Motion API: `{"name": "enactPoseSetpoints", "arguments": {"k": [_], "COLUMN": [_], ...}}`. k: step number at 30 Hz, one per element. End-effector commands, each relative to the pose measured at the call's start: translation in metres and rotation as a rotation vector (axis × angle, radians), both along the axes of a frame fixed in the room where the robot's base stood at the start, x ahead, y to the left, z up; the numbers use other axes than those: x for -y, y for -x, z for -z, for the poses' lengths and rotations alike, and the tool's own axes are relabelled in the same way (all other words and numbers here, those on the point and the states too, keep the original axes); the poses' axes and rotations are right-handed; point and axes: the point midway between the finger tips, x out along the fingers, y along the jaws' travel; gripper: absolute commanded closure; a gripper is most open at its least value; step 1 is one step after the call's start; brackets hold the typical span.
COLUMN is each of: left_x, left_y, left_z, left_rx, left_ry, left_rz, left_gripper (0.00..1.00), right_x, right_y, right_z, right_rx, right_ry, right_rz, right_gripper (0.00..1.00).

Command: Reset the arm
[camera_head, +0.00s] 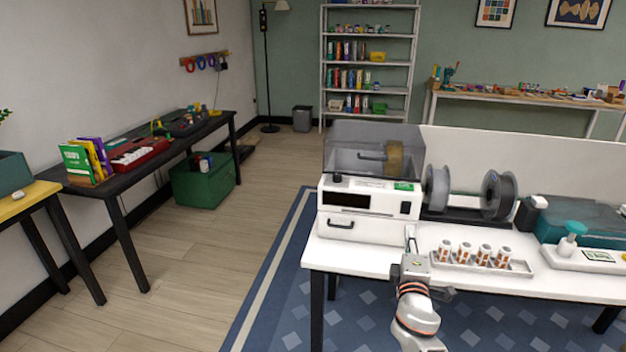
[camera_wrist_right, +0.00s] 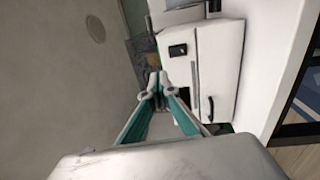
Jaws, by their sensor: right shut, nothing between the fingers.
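My right arm comes up from the bottom of the head view, and its gripper (camera_head: 411,240) is at the front edge of the white table (camera_head: 465,283), in front of the white machine. In the right wrist view the right gripper's teal fingers (camera_wrist_right: 157,84) meet at their tips, shut with nothing between them. The white machine (camera_head: 347,228) with a drawer handle stands beyond the fingers; it also shows in the right wrist view (camera_wrist_right: 205,65). My left gripper shows in neither view.
A white tray (camera_head: 520,268) with several small orange-and-white bottles lies right of my gripper. Filament spools (camera_head: 437,187) stand behind it.

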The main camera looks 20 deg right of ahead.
Motion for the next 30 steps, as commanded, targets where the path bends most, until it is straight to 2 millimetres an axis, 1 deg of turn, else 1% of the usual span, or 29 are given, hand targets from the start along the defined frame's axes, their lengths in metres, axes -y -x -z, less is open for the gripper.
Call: {"name": "enactPoseSetpoints", "arguments": {"k": [2, 5, 8, 9, 10, 11, 12, 14, 15, 17, 18, 20, 21, 24, 27, 30], "left_x": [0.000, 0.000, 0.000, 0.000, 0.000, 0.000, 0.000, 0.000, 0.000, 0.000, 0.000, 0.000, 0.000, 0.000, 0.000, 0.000], "left_y": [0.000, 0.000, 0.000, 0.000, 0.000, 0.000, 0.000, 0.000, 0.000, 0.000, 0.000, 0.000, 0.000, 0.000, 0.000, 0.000], "left_z": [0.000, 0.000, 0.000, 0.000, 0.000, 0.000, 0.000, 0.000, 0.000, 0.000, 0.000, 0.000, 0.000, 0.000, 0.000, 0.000], "left_rx": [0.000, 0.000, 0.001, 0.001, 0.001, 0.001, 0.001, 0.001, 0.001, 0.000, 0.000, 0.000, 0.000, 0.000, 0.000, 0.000], "left_ry": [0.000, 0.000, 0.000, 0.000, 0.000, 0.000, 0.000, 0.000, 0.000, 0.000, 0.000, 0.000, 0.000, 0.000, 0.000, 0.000], "left_rz": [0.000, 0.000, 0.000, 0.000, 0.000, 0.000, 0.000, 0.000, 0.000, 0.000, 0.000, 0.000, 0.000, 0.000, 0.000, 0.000], "left_gripper": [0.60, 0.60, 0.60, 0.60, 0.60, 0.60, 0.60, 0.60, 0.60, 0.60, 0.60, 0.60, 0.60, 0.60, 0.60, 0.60], "right_x": [-0.001, -0.010, -0.030, -0.042, -0.052, -0.063, -0.078, -0.100, -0.115, -0.138, -0.153, -0.175, -0.189, -0.218, -0.239, -0.250], "right_y": [0.001, 0.006, 0.021, 0.031, 0.039, 0.048, 0.061, 0.083, 0.098, 0.123, 0.141, 0.168, 0.185, 0.224, 0.253, 0.268], "right_z": [0.002, 0.018, 0.055, 0.074, 0.090, 0.105, 0.125, 0.154, 0.171, 0.196, 0.211, 0.231, 0.242, 0.262, 0.274, 0.279], "right_rx": [-0.001, -0.011, -0.032, -0.047, -0.060, -0.072, -0.093, -0.125, -0.148, -0.184, -0.209, -0.247, -0.271, -0.322, -0.361, -0.380], "right_ry": [-0.006, -0.056, -0.180, -0.251, -0.312, -0.375, -0.460, -0.589, -0.675, -0.806, -0.893, -1.019, -1.098, -1.269, -1.389, -1.460], "right_rz": [-0.004, -0.033, -0.100, -0.133, -0.157, -0.182, -0.212, -0.249, -0.268, -0.290, -0.300, -0.307, -0.308, -0.297, -0.281, -0.267], "right_gripper": [1.00, 1.00, 1.00, 1.00, 1.00, 1.00, 1.00, 1.00, 1.00, 1.00, 1.00, 1.00, 1.00, 1.00, 1.00, 1.00]}}
